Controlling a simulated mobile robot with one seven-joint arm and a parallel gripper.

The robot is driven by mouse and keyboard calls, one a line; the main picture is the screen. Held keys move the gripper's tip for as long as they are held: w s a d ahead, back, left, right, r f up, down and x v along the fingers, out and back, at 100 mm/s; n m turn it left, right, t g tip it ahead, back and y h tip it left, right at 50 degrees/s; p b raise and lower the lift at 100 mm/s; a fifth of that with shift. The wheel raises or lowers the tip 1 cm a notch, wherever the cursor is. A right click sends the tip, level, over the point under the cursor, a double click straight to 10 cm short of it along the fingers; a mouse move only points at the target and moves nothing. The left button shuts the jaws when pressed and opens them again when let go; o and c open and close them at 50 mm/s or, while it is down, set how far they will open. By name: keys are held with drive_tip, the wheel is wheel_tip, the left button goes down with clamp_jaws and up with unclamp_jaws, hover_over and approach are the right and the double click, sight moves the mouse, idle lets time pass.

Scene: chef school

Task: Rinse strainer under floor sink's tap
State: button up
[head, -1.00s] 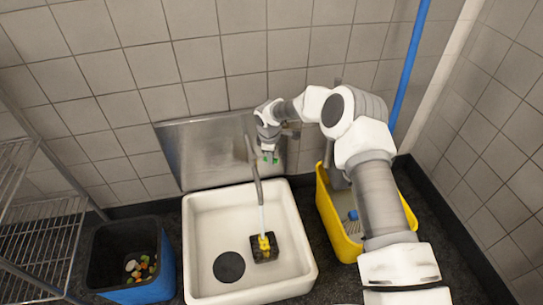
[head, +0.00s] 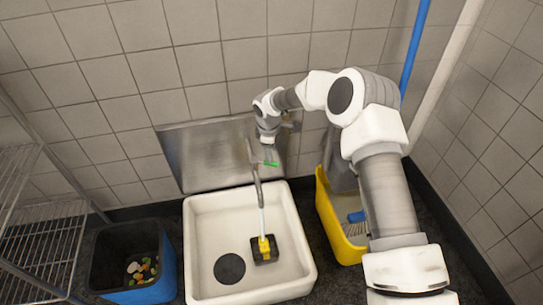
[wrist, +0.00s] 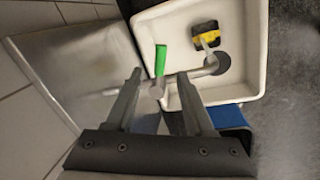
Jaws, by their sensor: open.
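A dark square piece with a yellow part (head: 264,248), probably the strainer, lies in the white floor sink (head: 205,215). The wrist view shows it too (wrist: 207,36). The grey tap (head: 253,172) reaches over the sink. A thin pale streak, looking like running water, drops from its spout to the yellow part. The tap has a green lever (head: 271,159), which also shows in the wrist view (wrist: 160,60). My gripper (wrist: 159,78) is open and empty, just above the tap. The lever appears between its fingers in the wrist view; I cannot tell whether they touch.
A black round drain (head: 229,268) is in the sink floor. A blue bin (head: 168,268) with colourful scraps stands left of the sink, near a wire rack (head: 40,245). A yellow bucket (head: 329,218) stands right of the sink. A metal panel (head: 200,155) and tiled wall stand behind.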

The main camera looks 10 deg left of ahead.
wheel_tip(320, 180, up, 11)
drive_tip(key=s+p, duration=0.2)
drive_tip(key=shift+s, duration=0.1)
drive_tip(key=s+d+r+m+t+h, duration=0.1)
drive_tip(key=s+d+r+m, duration=0.35)
drive_tip(key=d+r, duration=0.55)
drive_tip(key=s+d+r+m+t, duration=0.1)
drive_tip(key=s+d+r+m, duration=0.4)
drive_tip(key=d+r, duration=0.55)
drive_tip(key=s+d+r+m+t, duration=0.1)
drive_tip(key=s+d+r+m, duration=0.15)
drive_tip(key=s, duration=0.55)
drive_tip(key=s+d+r+m+y, duration=0.1)
drive_tip(key=s+d+m, duration=0.3)
drive_tip(key=s, duration=0.4)
drive_tip(key=s+d+r+m+t, duration=0.1)
drive_tip(key=s+d+r+m, duration=0.15)
drive_tip(key=s, duration=0.55)
wheel_tip(320, 180, up, 16)
drive_tip(key=p, duration=1.6)
drive_tip(key=shift+w+g+p, duration=0.3)
drive_tip(key=shift+w+p, duration=0.05)
